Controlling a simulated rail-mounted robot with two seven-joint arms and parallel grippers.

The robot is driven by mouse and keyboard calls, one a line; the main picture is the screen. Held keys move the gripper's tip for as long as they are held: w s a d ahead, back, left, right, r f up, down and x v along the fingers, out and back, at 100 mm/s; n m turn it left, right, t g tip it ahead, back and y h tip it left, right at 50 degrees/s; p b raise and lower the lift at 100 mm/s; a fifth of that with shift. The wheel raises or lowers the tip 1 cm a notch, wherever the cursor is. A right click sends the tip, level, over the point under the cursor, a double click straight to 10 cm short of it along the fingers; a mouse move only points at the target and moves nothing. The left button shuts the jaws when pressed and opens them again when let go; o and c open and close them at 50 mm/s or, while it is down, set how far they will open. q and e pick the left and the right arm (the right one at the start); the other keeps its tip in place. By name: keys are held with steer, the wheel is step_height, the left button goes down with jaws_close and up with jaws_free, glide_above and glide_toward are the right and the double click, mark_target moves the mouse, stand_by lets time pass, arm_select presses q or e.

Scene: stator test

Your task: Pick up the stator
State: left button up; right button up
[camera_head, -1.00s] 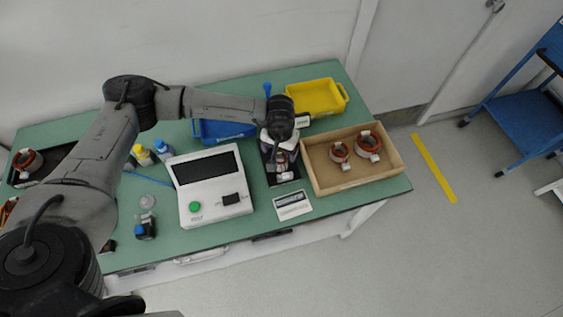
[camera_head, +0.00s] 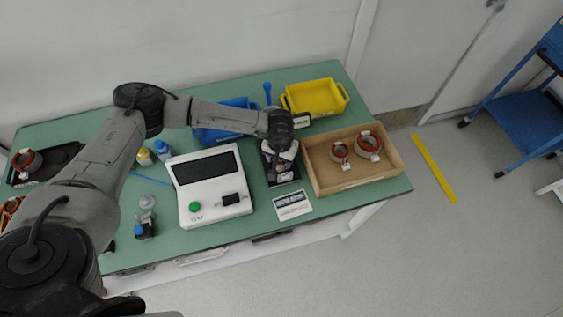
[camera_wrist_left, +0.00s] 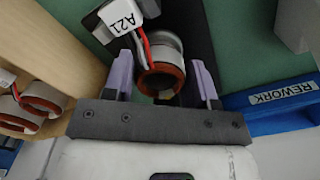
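A stator (camera_wrist_left: 160,66) with a red-brown winding, a white sleeve and red and white leads sits over a dark strip in the left wrist view. A white tag marked A21 (camera_wrist_left: 121,17) lies beside it. My left gripper (camera_wrist_left: 161,60) is open, with one lilac finger on each side of the stator and small gaps visible. In the head view my left gripper (camera_head: 281,150) is low over the black holder (camera_head: 284,179) and mostly hides the stator there. My right gripper is not in view.
Right of the holder, a wooden tray (camera_head: 350,183) holds two stators (camera_head: 368,143). A white tester (camera_head: 207,205) stands to the left. A blue bin (camera_head: 213,136) and a yellow bin (camera_head: 315,97) are behind. A small label card (camera_head: 292,204) lies in front.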

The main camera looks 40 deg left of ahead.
arm_select(q)
steer(key=c, duration=0.5)
steer(key=shift+r, duration=0.1)
